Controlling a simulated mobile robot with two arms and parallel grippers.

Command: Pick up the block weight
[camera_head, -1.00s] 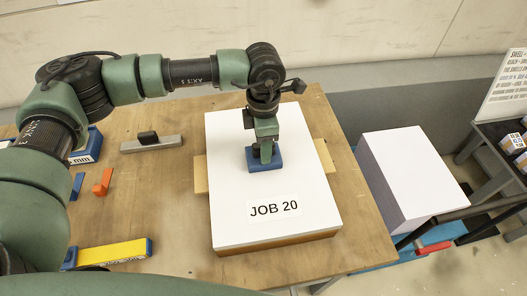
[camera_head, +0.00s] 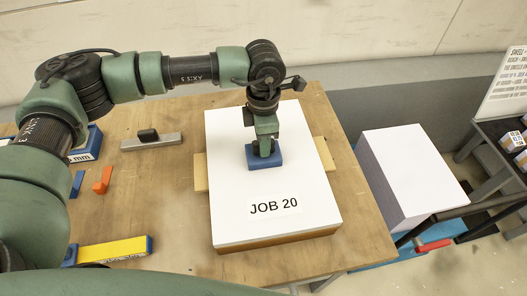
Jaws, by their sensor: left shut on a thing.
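The block weight is a blue block (camera_head: 265,163) on the white top of the paper stack labelled JOB 20 (camera_head: 235,205). My left gripper (camera_head: 264,150) points down over it from above and is shut on its upper part. The gripper hides the middle of the block's top. I cannot tell any gap between the block and the paper. My right gripper is not in view.
A wooden table (camera_head: 170,220) carries the stack. On its left lie a grey bar with a black knob (camera_head: 150,139), a small orange piece (camera_head: 103,180) and a yellow-blue bar (camera_head: 110,249). Another white paper stack (camera_head: 410,170) stands to the right, beyond the table edge.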

